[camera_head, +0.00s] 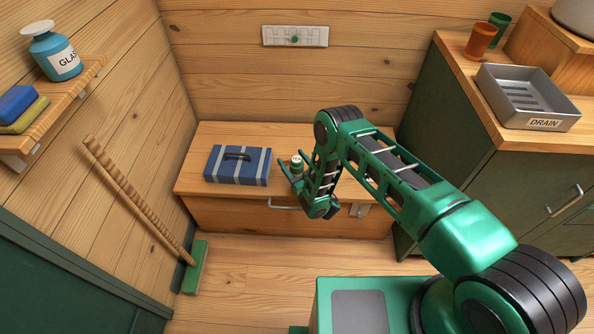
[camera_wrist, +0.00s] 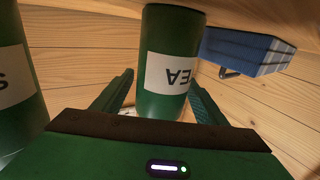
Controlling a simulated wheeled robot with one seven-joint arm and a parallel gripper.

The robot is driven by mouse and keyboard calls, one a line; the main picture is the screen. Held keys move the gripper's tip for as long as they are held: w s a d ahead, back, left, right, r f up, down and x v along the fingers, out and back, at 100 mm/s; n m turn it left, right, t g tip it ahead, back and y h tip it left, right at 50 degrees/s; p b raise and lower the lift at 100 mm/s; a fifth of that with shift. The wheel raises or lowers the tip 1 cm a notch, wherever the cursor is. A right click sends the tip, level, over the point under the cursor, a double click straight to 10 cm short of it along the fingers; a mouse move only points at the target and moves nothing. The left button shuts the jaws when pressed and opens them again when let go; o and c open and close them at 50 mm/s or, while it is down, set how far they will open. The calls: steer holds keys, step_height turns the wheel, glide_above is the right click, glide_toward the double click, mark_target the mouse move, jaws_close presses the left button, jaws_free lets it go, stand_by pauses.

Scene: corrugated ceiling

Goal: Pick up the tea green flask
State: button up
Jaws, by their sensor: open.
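The tea green flask (camera_wrist: 165,95) stands in the middle of the wrist view, a dark green cylinder with a white label reading "EA", upside down; the rest of the word is out of sight. My gripper (camera_wrist: 162,82) is open, with one finger on either side of the flask; I cannot tell whether they touch it. A second green flask (camera_wrist: 18,100) with a white label showing "S" stands at the left edge. In the head view a small green flask (camera_head: 297,164) shows beside my gripper on the wooden bench, partly hidden; I cannot tell which one.
A blue striped case (camera_head: 238,165) lies on the bench (camera_head: 215,135) to the left, with bare wood between. At right, a cabinet holds a metal drain tray (camera_head: 530,97), an orange cup (camera_head: 481,40) and a green cup (camera_head: 499,28). A broom (camera_head: 140,205) leans at left.

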steer(key=shift+w+a, duration=0.25)
steer(key=shift+w, duration=0.1)
steer(key=c, duration=1.4)
steer(key=shift+r, duration=0.2)
